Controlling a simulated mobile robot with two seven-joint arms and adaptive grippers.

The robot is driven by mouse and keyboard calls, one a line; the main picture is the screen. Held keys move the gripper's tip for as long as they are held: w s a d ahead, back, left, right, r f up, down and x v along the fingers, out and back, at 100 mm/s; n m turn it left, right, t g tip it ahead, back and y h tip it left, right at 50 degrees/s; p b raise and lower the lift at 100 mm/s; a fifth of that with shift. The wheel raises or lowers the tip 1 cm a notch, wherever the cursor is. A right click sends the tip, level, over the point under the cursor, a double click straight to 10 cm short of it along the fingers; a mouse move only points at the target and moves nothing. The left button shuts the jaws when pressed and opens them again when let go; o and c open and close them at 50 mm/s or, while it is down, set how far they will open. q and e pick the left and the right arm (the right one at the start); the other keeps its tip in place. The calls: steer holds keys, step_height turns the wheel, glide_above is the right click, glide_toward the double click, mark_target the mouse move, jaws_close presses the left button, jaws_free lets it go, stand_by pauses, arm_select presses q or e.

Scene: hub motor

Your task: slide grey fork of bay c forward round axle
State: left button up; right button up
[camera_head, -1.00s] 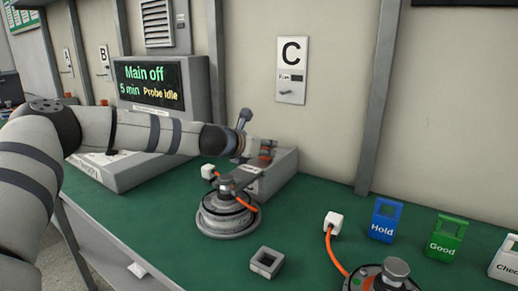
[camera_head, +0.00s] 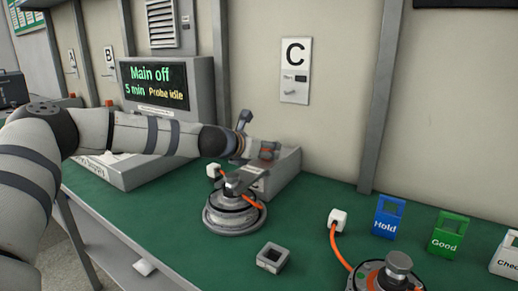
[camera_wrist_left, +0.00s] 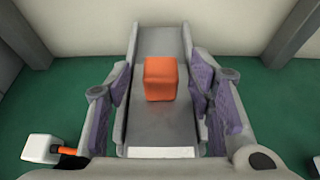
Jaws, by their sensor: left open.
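A grey fixture (camera_head: 284,176) stands on the green bench below the C sign. In the left wrist view it is a grey channel (camera_wrist_left: 160,123) with raised side rails and an orange block (camera_wrist_left: 161,79) on top. I take this for the grey fork's slide; the fork's prongs cannot be told apart. My left gripper (camera_head: 264,152) is open over it, its purple pads on either side of the orange block with gaps. In front stands a round hub motor (camera_head: 234,216) with an orange cable; its axle top is partly hidden by grey metal.
A square grey socket (camera_head: 272,258) lies in front. A second hub motor (camera_head: 392,275) and a white plug (camera_head: 337,220) are at right, with blue Hold (camera_head: 387,218) and green Good (camera_head: 447,235) tags. A display (camera_head: 157,88) reads "Main off".

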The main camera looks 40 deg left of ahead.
arm_select(q)
steer(key=v, duration=1)
steer(key=shift+s+d, duration=0.15)
steer(key=shift+s, duration=0.15)
steer(key=shift+s+r, duration=0.2)
steer(key=shift+s, duration=0.2)
